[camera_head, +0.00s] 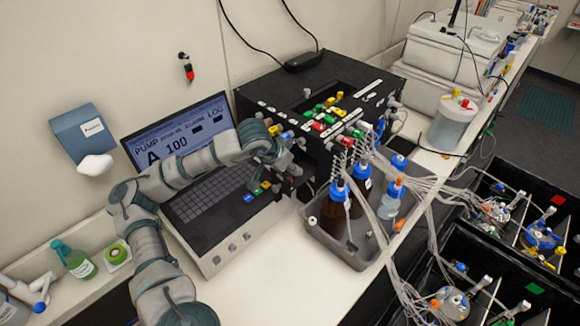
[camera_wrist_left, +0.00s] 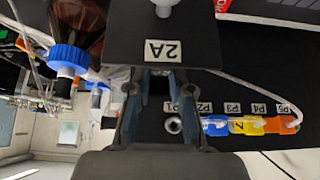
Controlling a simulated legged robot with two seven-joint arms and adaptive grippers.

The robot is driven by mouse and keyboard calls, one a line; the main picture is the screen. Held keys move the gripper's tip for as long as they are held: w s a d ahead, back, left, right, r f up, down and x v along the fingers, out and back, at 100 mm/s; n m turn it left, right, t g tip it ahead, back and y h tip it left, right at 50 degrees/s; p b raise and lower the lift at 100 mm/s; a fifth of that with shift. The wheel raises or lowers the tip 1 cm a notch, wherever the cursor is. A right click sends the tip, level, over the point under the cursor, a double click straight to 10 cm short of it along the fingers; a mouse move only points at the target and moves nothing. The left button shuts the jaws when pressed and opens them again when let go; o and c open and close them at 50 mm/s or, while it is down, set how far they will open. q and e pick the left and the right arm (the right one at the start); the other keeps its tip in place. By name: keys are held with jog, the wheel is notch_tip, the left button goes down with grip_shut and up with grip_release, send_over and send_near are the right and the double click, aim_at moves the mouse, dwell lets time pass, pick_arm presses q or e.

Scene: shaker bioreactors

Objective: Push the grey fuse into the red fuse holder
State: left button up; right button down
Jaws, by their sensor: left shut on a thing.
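My left gripper (camera_head: 275,157) reaches over the right end of the laptop to the near side of the black pump box (camera_head: 312,88). I cannot make out the red fuse holder for certain; a red piece (camera_wrist_left: 222,6) shows at the top edge of the wrist view. My right gripper is not in view.
Blue, yellow and orange connectors (camera_wrist_left: 249,125) sit in a row beside the fingers. A grey tray (camera_head: 312,232) with blue-capped bottles and many thin tubes stands just right. The open laptop (camera_head: 205,205) lies under my arm. The white bench front is clear.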

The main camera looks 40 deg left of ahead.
pick_arm(q)
jog(key=shift+f, duration=0.4)
dwell(0.4)
jog(key=o, duration=0.8)
jog(key=shift+r, duration=0.15)
jog(key=v, duration=1.1)
jog(key=shift+s+a+r, duration=0.1)
jog(key=shift+s+r, duration=0.1)
jog(key=shift+r, duration=0.05)
